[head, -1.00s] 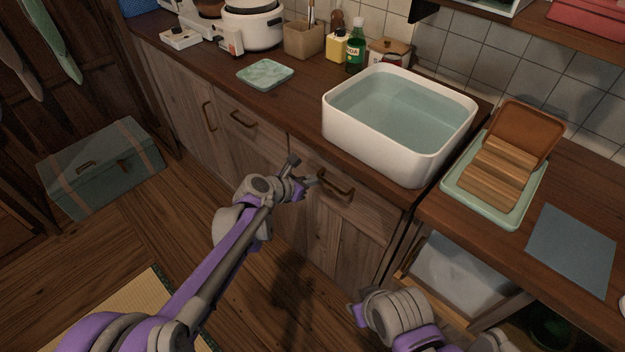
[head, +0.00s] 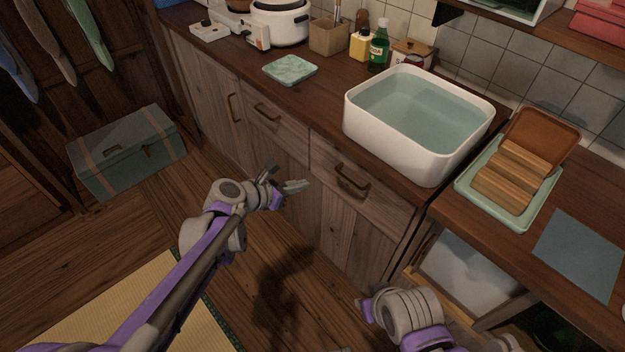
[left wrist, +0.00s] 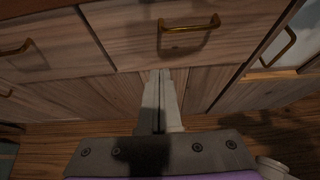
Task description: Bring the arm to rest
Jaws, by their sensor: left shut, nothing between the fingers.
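My left arm reaches in from the left in the head view. Its gripper (head: 283,181) hangs empty in front of the wooden cabinet, to the left of a drawer handle (head: 352,181) and apart from it. In the left wrist view the two fingers (left wrist: 161,100) lie together, shut with nothing between them, pointing toward the cabinet front below a drawer handle (left wrist: 189,27). Part of my right arm shows at the bottom right of the head view, but I can make out no fingers on it.
The counter holds a white basin (head: 365,135) of water, a green tray (head: 470,190) with a wooden rack, and a blue-grey mat (head: 580,255). An open compartment (head: 465,270) lies below at right. A teal chest (head: 130,165) stands at left. Floor between is clear.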

